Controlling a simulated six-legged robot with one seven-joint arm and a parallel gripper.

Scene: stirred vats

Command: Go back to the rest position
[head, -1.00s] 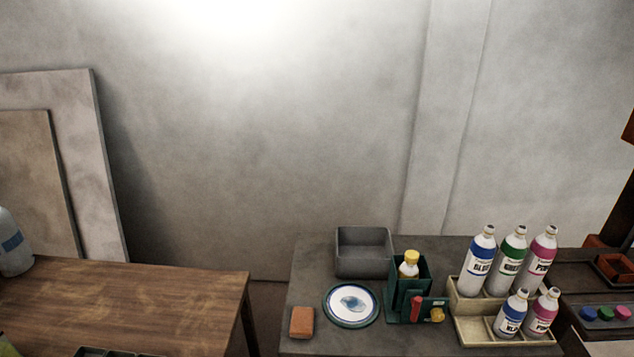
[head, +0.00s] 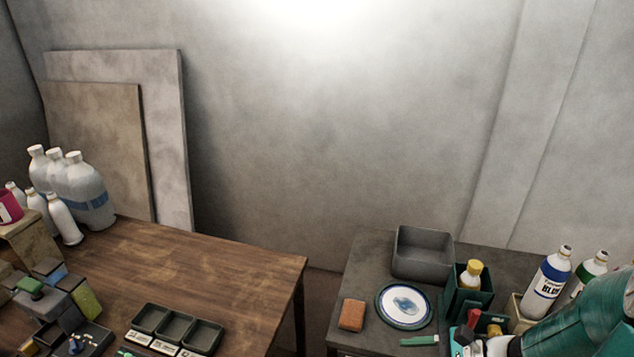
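My green arm (head: 585,315) reaches into the head view at the lower right, in front of the bottles. Its fingers do not show, so I cannot see whether my gripper is open or holds anything. The arm hides part of the grey bench's right side and the lower part of a green-labelled bottle (head: 590,272).
The grey bench bears a grey bin (head: 423,253), a round blue-white dish (head: 404,306), an orange block (head: 352,315), a green caddy (head: 468,300) and a blue-labelled bottle (head: 548,283). A gap separates it from the wooden table (head: 225,262), which holds white bottles (head: 88,196) and a compartment tray (head: 175,328).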

